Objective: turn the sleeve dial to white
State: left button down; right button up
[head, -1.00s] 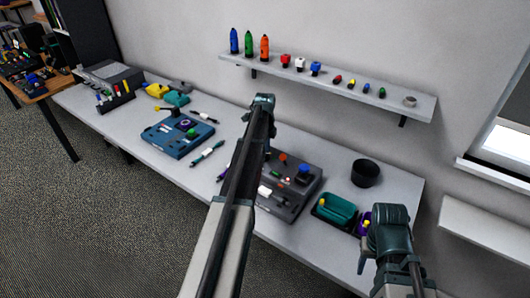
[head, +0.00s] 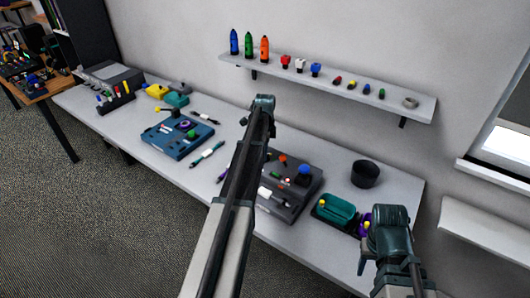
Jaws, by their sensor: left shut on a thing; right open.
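My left arm crosses the middle of the head view, over the bench. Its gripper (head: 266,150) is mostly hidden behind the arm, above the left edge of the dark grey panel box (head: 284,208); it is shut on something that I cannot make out. That box carries a blue knob (head: 304,171), a red knob (head: 283,159) and small coloured parts. A blue box (head: 167,143) to the left carries a dial with a purple ring (head: 187,125). I cannot tell which is the sleeve dial. My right gripper (head: 364,266) is open at the bench's front right, partly hidden by its wrist.
A green-topped tray (head: 336,209) and a black cup (head: 365,173) stand right of the panel box. Pens (head: 207,154) lie left of it. A wall shelf (head: 330,82) holds bottles and small coloured parts. The bench between blue box and shelf is mostly clear.

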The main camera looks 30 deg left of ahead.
pick_arm(q)
jog(key=n, duration=0.5)
jog(key=shift+n, duration=0.4)
jog(key=n, duration=1)
jog(key=shift+n, duration=2.9)
jog(key=shift+c, duration=2.2)
grip_release()
jog(key=shift+r, duration=0.1)
